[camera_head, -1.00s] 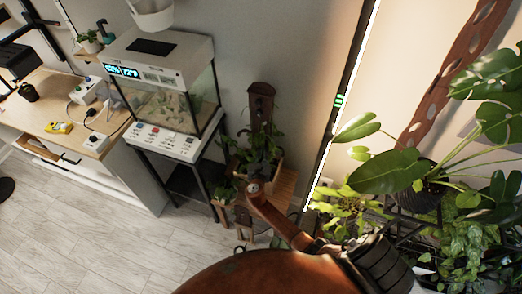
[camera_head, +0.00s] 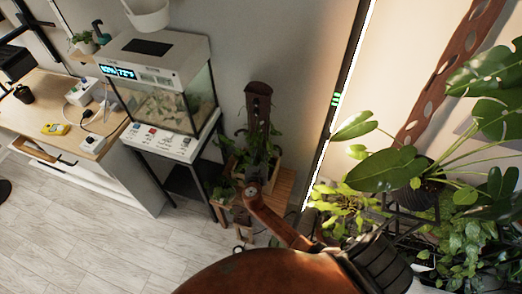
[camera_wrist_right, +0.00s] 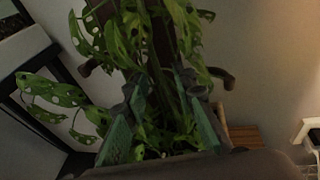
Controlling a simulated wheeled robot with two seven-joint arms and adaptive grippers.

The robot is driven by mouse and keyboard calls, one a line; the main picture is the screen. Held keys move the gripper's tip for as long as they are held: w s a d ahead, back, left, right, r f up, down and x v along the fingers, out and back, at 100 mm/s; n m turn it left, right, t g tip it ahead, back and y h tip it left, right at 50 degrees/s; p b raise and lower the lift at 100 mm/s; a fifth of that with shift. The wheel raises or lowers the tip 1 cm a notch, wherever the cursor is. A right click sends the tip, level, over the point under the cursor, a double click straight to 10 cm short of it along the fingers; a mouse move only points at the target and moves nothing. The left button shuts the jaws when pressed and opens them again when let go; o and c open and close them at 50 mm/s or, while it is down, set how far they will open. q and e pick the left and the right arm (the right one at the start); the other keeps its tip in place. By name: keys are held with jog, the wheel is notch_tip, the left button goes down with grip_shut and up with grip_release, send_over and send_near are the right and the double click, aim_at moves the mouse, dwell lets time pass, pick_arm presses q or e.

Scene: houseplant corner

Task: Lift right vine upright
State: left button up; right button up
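A potted vine (camera_head: 268,150) with green leaves stands in the middle of the head view against a dark brown upright support (camera_head: 258,104). In the right wrist view the vine (camera_wrist_right: 110,38) has holed leaves. Some stems rise along the support, and leafy stems (camera_wrist_right: 52,92) hang out to the left. My right gripper (camera_head: 251,190) reaches the plant from the front. In the right wrist view my right gripper (camera_wrist_right: 160,88) has two green-padded fingers apart, with stems and leaves between them. I cannot tell whether they touch the stems. My left gripper is out of view.
The support has a dark peg on each side, the right one (camera_wrist_right: 222,77) clear of leaves. A wooden stand (camera_head: 284,190) is below the pot. A glass terrarium (camera_head: 170,105) stands to the left, and large-leaved plants (camera_head: 390,170) crowd the right. Floor is clear at lower left.

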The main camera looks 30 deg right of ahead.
jog(key=v, duration=1)
